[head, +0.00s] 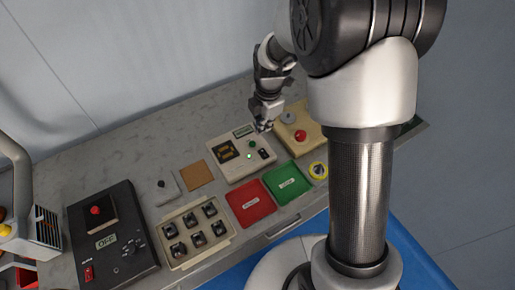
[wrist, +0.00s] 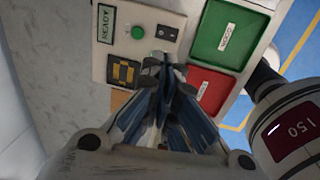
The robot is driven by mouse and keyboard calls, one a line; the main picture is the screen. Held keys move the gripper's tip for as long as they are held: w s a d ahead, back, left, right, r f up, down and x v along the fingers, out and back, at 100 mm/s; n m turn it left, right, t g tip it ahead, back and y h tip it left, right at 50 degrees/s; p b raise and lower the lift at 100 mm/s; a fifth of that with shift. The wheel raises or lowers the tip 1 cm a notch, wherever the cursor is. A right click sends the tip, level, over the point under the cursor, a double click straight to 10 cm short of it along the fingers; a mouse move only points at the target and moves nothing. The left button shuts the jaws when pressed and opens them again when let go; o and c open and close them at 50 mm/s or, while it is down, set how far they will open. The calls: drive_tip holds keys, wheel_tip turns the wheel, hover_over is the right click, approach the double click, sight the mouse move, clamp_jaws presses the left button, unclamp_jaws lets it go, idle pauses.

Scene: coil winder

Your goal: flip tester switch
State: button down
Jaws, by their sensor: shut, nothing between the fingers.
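The tester is a cream box (head: 228,168) at the back middle of the bench, also seen in the wrist view (wrist: 185,12). It has a green READY display (wrist: 105,24), a round green button (wrist: 138,32) and a dark slot with a yellow-and-black part (wrist: 124,72). Its small black switch (wrist: 167,33) sits beside the green button and also shows in the head view (head: 264,154); I cannot tell which way it is set. My gripper (head: 265,124) is shut and empty above the tester's back edge. In the wrist view its fingertips (wrist: 164,68) overlap the tester, apart from the switch.
A red tray (head: 251,204) and a green tray (head: 287,182) lie in front of the tester. A yellow box with a red button (head: 300,136) stands close at right. A coil rack (head: 194,232) and a black winder unit (head: 116,245) are at left.

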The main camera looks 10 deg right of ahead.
sight(260, 153)
drive_tip(key=shift+d, duration=0.1)
drive_tip(key=f+b, duration=0.1)
drive_tip(key=f, duration=0.3)
drive_tip(key=w+f+b, duration=0.1)
drive_tip(key=f, duration=0.4)
drive_tip(key=f+b, duration=0.1)
drive_tip(key=f, duration=0.4)
drive_tip(key=shift+w+a+b, duration=0.3)
drive_tip(key=shift+b, duration=0.1)
drive_tip(key=shift+w+f+b, duration=0.1)
drive_tip(key=shift+f+b, duration=0.3)
drive_tip(key=shift+b, duration=0.1)
drive_tip(key=shift+r, duration=0.1)
drive_tip(key=shift+s, duration=0.2)
